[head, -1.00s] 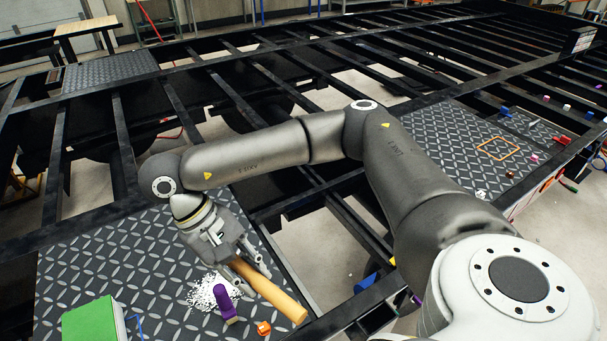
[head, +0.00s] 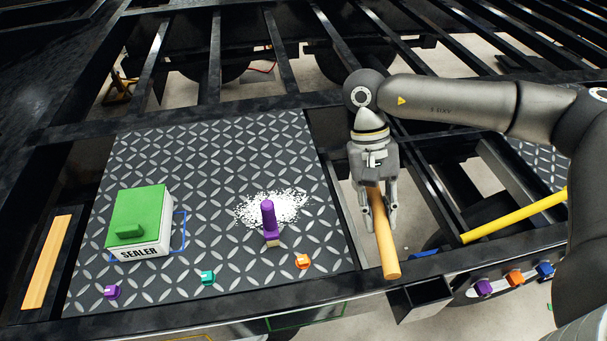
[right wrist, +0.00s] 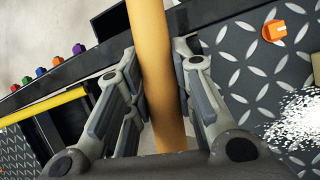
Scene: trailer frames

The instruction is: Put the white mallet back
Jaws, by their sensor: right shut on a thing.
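My right gripper (head: 379,208) is shut on a tan wooden handle (head: 386,250), which I take to be the mallet's. The handle slants down toward the trailer's front edge, over the gap right of the tread plate. In the right wrist view the handle (right wrist: 155,60) runs between the gripper's fingers (right wrist: 158,85). No white mallet head can be made out in either view. A black open-topped box (head: 420,299) is on the front edge, just right of the handle's lower end. My left gripper is not in view.
The tread plate (head: 160,285) holds a green-topped sealer box (head: 139,222), a purple-handled brush (head: 269,220), white granules (head: 290,208) and small purple, teal and orange pieces. A yellow bar (head: 515,215) lies at right. Coloured knobs (head: 515,278) line the front edge.

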